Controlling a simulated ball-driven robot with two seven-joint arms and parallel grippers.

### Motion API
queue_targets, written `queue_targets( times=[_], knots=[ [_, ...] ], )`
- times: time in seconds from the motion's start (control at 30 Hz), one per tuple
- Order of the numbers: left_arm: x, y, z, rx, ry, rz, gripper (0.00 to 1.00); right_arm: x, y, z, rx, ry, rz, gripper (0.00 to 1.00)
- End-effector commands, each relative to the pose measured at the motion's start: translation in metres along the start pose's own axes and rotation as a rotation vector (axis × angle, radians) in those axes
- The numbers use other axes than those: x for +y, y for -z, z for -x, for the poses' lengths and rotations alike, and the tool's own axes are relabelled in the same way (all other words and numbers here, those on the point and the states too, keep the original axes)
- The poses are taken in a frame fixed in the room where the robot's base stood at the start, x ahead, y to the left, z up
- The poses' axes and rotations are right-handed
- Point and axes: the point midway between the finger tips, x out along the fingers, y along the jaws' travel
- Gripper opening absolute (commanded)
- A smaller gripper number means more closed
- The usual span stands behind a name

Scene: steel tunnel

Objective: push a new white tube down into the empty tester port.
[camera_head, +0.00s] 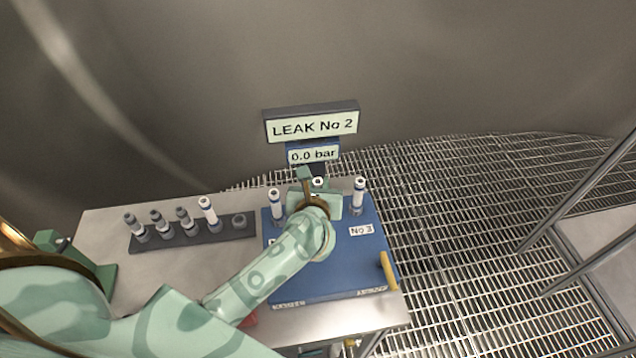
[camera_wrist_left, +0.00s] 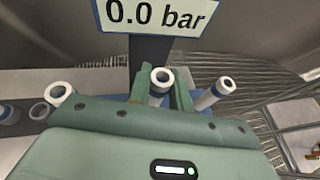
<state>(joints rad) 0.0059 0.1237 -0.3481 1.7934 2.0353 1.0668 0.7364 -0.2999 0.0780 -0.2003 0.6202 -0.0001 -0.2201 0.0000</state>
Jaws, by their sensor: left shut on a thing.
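The blue tester (camera_head: 345,265) stands on the bench with a white tube upright on its left (camera_head: 276,202) and another on its right (camera_head: 358,192). My left gripper (camera_head: 318,184) is over the middle port between them. It is shut on a white tube (camera_wrist_left: 161,79), whose open top shows between the two green fingers in the left wrist view; the top also shows in the head view (camera_head: 318,182). The middle port and the tube's lower end are hidden behind my gripper, so I cannot tell how deep the tube sits. My right gripper is not in view.
A dark rack (camera_head: 190,238) to the left holds several grey tubes and one white-topped tube (camera_head: 208,208); its right end hole (camera_head: 239,222) is empty. A sign (camera_head: 312,126) reads LEAK No 2, and a display (camera_head: 313,155) reads 0.0 bar. A yellow handle (camera_head: 388,270) is at the tester's right.

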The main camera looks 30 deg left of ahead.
Motion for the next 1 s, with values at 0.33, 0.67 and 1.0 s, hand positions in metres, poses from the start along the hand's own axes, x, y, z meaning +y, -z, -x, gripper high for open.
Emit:
queue_targets(
  times=[0.33, 0.67, 1.0],
  knots=[
    [0.0, 0.009, -0.004, 0.0, 0.0, 0.0, 0.0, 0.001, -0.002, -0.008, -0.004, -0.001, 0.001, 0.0],
    [0.0, 0.017, -0.007, 0.001, 0.0, 0.0, 0.0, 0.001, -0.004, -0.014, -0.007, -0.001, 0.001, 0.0],
    [0.0, 0.017, -0.007, 0.0, 0.0, 0.0, 0.46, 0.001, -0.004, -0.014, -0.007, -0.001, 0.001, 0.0]
  ],
)
